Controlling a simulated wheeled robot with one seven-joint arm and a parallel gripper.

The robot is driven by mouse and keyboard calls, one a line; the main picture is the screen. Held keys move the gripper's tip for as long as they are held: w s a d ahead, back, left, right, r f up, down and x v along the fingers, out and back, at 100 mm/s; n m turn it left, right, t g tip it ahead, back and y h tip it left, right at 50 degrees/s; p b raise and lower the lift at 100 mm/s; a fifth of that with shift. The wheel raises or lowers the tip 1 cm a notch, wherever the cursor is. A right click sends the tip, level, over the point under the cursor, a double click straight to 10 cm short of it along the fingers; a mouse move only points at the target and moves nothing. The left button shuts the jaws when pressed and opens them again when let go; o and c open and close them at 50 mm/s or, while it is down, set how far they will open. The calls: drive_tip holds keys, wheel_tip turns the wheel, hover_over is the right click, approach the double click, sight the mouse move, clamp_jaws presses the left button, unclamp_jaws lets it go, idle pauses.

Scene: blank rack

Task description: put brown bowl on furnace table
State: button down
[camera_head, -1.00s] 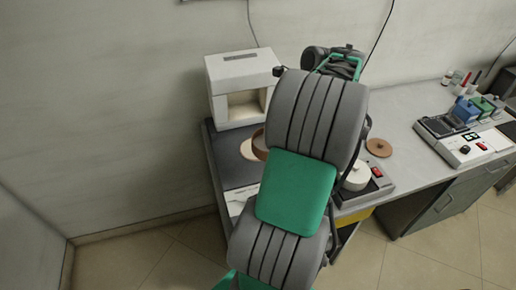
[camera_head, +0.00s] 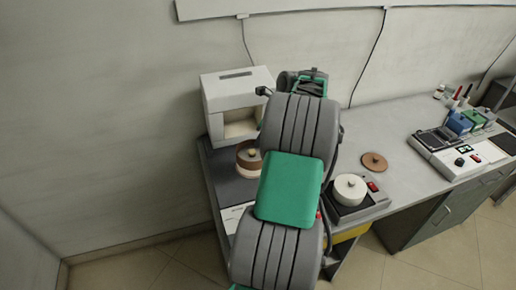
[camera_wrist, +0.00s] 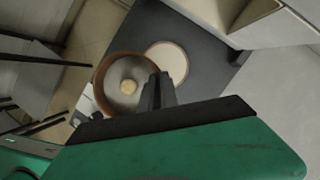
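The brown bowl (camera_head: 244,169) shows left of my arm in the head view, over the dark top of the furnace table (camera_head: 225,188) and in front of the white furnace (camera_head: 222,92). In the wrist view the bowl (camera_wrist: 103,75) has a small tan piece inside. My gripper (camera_wrist: 157,88) has its dark fingers close together at the bowl's right rim and appears shut on the wall. A pale disc (camera_wrist: 170,60) lies flat on the dark top, partly behind the bowl. My arm hides the gripper in the head view; any gap under the bowl is unclear.
Right of my arm, a white lidded pot (camera_head: 349,188) stands on a grey device. A brown disc (camera_head: 374,162) lies behind it on the grey bench (camera_head: 395,150). Another device (camera_head: 460,155) and several small bottles stand farther right. A paper (camera_head: 233,216) lies at the dark table's front.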

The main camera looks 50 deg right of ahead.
drive_tip(key=w+d+f, duration=0.1)
drive_tip(key=f, duration=0.1)
drive_tip(key=w+d+f, duration=0.1)
drive_tip(key=w+f, duration=0.1)
drive_tip(key=w+d+f+p, duration=0.1)
drive_tip(key=d+f, duration=0.1)
drive_tip(key=shift+w+d+f, duration=0.1)
drive_tip(key=shift+w+f, duration=0.05)
drive_tip(key=shift+w, duration=0.15)
wheel_tip(320, 180, down, 3)
drive_tip(key=shift+w+d+f+p, duration=0.1)
drive_tip(key=shift+p, duration=0.3)
drive_tip(key=shift+f, duration=0.1)
drive_tip(key=c, duration=2)
unclamp_jaws()
drive_tip(key=shift+f, duration=0.1)
drive_tip(key=o, duration=0.4)
